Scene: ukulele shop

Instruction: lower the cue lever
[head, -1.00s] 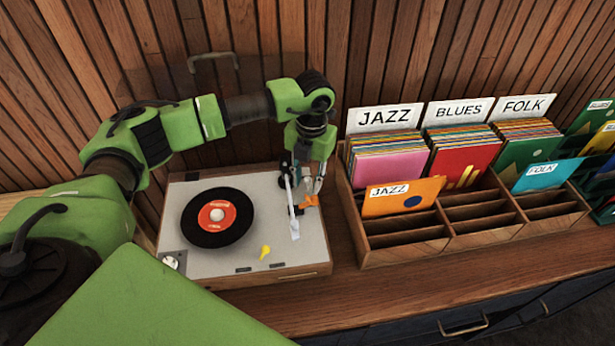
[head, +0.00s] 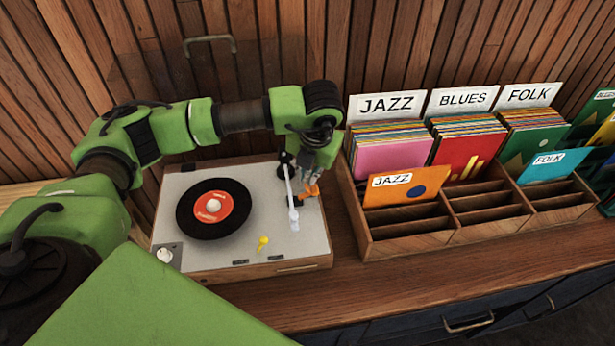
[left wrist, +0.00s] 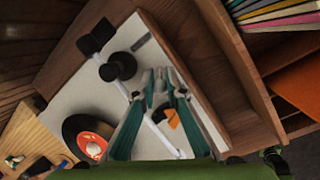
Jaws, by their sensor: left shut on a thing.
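The orange cue lever (head: 311,191) stands on the right side of the turntable (head: 262,208), just right of the white tonearm (head: 291,195). My left gripper (head: 309,180) points down over it from behind, its fingers close together and shut on the lever. In the left wrist view the fingers (left wrist: 160,78) nearly meet, and the orange of the lever (left wrist: 173,119) shows between them. The fingers partly hide the lever and the tonearm, so the exact contact is hard to see. My right gripper is in neither view.
A black record with a red label (head: 213,208) lies on the platter. A wooden record crate (head: 366,249) stands close on the right. A slatted wall (head: 300,50) is behind; the counter front (head: 400,286) is clear.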

